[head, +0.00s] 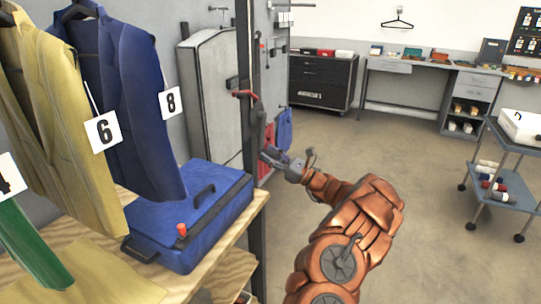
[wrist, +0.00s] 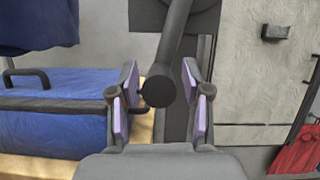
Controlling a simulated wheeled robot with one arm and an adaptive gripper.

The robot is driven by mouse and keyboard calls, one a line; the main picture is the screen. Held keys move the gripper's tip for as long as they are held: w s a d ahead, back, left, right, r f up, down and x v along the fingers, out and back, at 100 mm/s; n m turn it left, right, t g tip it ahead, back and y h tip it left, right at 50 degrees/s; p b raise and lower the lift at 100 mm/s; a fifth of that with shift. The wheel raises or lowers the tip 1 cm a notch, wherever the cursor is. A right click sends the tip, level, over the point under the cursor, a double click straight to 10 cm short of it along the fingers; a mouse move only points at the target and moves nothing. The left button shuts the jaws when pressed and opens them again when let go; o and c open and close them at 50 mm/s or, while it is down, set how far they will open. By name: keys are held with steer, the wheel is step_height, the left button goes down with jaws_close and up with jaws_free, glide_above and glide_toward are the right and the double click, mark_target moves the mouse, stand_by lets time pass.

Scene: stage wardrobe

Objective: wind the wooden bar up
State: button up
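A dark grey crank (wrist: 175,45) runs down from a dark mount at the top of the wrist view. Its round handle end (wrist: 158,91) points towards me. My gripper (wrist: 161,98) is open, with its purple-padded fingers on either side of the handle end and gaps showing at both sides. In the head view my gripper (head: 279,159) is beside the dark upright post, near the dark crank (head: 257,125). I cannot make out the wooden bar in either view.
A blue suitcase (head: 190,218) lies on a wooden shelf (head: 250,222) at the left, below jackets with number tags, including a blue jacket (head: 125,100). A grey cart (head: 505,190) stands at the right. The floor between is clear.

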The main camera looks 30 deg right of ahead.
jaws_close()
